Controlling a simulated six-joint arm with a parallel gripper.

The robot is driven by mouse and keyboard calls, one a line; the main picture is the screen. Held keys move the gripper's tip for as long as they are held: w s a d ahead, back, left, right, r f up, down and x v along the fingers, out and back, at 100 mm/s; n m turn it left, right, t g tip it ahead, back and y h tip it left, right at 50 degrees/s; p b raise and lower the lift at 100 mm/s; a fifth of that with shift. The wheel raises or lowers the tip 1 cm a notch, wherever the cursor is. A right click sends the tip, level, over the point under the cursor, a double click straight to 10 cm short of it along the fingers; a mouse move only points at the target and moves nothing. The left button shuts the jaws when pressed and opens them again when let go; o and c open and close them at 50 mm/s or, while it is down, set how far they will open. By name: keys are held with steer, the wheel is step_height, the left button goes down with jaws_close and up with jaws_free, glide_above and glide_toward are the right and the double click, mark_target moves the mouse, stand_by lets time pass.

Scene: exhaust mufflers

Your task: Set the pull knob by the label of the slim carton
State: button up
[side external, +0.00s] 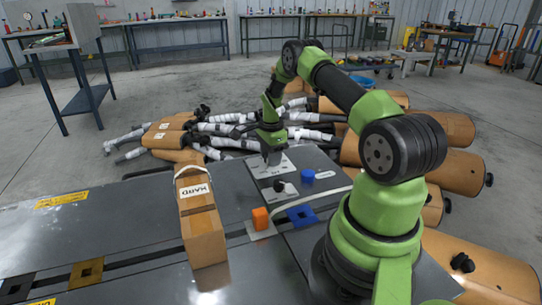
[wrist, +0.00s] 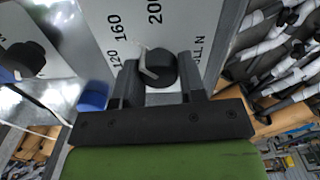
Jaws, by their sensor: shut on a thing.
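The slim carton (side external: 204,232) is a tall brown box on the grey bench in the side external view. Its white label (side external: 194,190) reads "HARD". My gripper (side external: 271,156) reaches down to the far part of the control panel. In the wrist view my gripper (wrist: 160,82) is shut on a black knob with a white pointer, the pull knob (wrist: 159,70). The knob sits on a white scale plate (wrist: 120,12) marked 120, 160 and 200, with partly hidden "PULL N" lettering. The pointer leans toward the 120–160 side; its exact mark is unclear.
A second black knob (side external: 285,187) and a blue knob (side external: 308,176) stand on the nearer panel. An orange block (side external: 261,218) and a blue fixture (side external: 300,215) lie near the carton. Wrapped mufflers (side external: 445,170) are heaped behind and to the right. The bench's left is mostly clear.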

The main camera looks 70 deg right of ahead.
steer(key=o, duration=0.9)
step_height(320, 180, up, 10)
